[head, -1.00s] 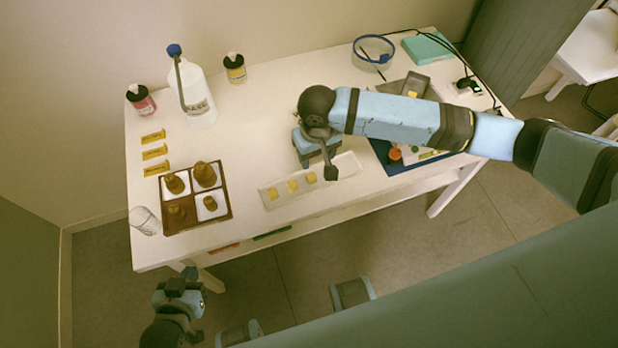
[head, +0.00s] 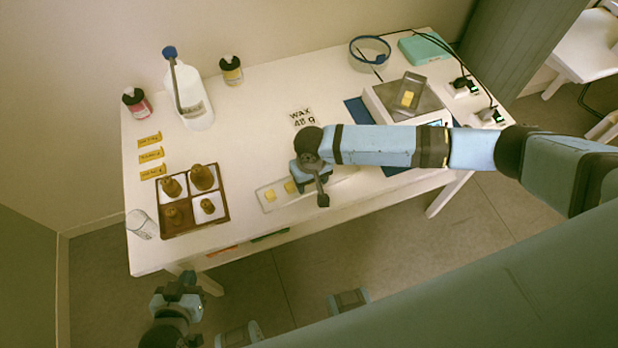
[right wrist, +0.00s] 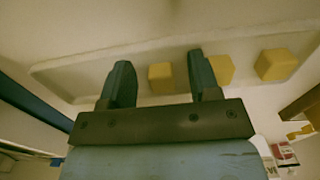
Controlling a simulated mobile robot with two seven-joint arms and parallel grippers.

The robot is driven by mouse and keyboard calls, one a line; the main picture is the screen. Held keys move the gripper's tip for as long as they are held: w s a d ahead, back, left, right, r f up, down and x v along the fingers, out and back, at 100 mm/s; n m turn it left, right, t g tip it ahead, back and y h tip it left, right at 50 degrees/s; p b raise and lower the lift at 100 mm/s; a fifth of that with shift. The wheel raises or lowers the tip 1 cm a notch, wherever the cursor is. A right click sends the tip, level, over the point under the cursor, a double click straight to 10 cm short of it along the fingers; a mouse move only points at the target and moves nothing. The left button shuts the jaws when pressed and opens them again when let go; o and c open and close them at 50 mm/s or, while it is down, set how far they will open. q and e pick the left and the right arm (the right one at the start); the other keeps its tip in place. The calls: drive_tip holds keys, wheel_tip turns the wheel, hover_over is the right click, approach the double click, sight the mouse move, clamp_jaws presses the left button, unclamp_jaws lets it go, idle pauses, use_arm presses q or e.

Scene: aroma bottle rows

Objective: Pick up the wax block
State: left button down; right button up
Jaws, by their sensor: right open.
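Yellow wax blocks lie in a row on a long white tray (head: 344,184) near the table's front edge. In the head view two of them show, a left block (head: 270,196) and a middle block (head: 290,187); the third is hidden behind my right gripper (head: 316,182). The right wrist view shows three blocks, and one block (right wrist: 162,77) appears between the open, empty fingers (right wrist: 160,62). A second block (right wrist: 222,70) is partly covered by a finger. Another yellow block (head: 407,98) sits in a grey dish on the scale. My left gripper (head: 180,286) is below the table's front edge.
The scale (head: 376,98) stands on a blue mat at the right. A card (head: 301,117) reads "WAX 48 g". A brown divided tray (head: 163,232) with stoppers and a clear glass (head: 141,224) stand at the left.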

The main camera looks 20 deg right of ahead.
drive_tip(key=c, duration=1)
drive_tip(key=shift+r, duration=0.2)
wheel_tip(320, 180, up, 20)
drive_tip(key=shift+w+f+p, duration=0.1)
drive_tip(key=shift+p, duration=0.35)
